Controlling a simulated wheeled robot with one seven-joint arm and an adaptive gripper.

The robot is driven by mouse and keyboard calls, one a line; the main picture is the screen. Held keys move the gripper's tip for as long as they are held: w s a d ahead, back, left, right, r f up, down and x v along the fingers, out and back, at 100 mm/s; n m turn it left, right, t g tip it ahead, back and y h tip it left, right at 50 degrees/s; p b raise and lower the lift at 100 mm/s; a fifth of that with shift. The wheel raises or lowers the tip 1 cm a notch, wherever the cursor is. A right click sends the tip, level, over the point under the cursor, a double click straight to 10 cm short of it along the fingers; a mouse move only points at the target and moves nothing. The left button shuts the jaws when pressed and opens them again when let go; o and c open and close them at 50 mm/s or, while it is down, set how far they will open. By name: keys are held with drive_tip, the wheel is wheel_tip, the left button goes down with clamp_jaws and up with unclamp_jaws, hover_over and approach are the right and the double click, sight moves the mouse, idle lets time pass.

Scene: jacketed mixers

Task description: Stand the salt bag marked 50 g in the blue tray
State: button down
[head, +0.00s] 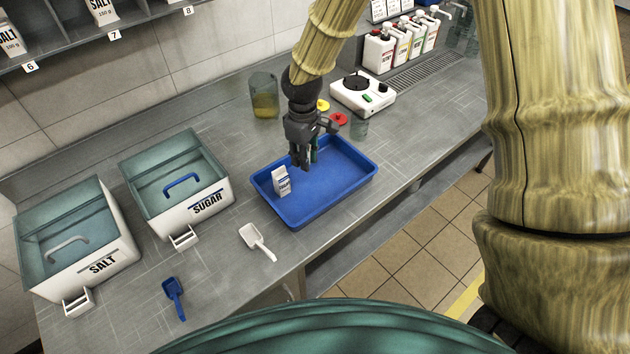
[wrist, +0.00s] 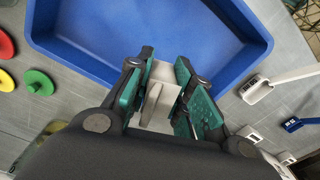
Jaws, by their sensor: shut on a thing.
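The salt bag (head: 281,182) is small and white with a dark label, too small to read for sure. It shows upright at the left end of the blue tray (head: 268,200). My gripper (head: 308,163) points down over the tray. In the wrist view, its teal finger pads (wrist: 164,85) are shut on the pale bag (wrist: 162,100). The bag's lower end is hidden there, so I cannot tell whether it touches the tray floor. The tray also shows in the wrist view (wrist: 160,30), its visible floor otherwise empty.
Left of the tray lie a white scoop (head: 256,241) and a blue scoop (head: 174,296), with the sugar bin (head: 200,208) and salt bin (head: 85,265) beyond. A beaker (head: 264,97), coloured discs (head: 339,119) and a white hot plate (head: 362,95) stand behind it.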

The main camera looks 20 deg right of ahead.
sight(306, 178)
drive_tip(key=shift+w+d+r+n, duration=0.1)
drive_tip(key=shift+w+r+n, duration=0.2)
drive_tip(key=shift+w+n, duration=0.35)
drive_tip(key=shift+w+d+f+n+p, duration=0.1)
drive_tip(key=shift+f+n+p, duration=0.5)
drive_tip(key=shift+f, duration=0.85)
drive_tip(key=shift+w+d+f+n+p, duration=0.15)
drive_tip(key=shift+f+n+p, duration=0.45)
drive_tip(key=shift+f, duration=0.8)
drive_tip(key=shift+w+d+f+n+p, duration=0.1)
drive_tip(key=shift+f+n+p, duration=0.25)
drive_tip(key=shift+f+n, duration=0.8)
drive_tip(key=shift+f+m, duration=0.3)
drive_tip(key=shift+f, duration=0.1)
drive_tip(key=c, duration=1.3)
unclamp_jaws()
drive_tip(key=shift+r+b, duration=1.7)
drive_tip(key=shift+r, duration=4.4)
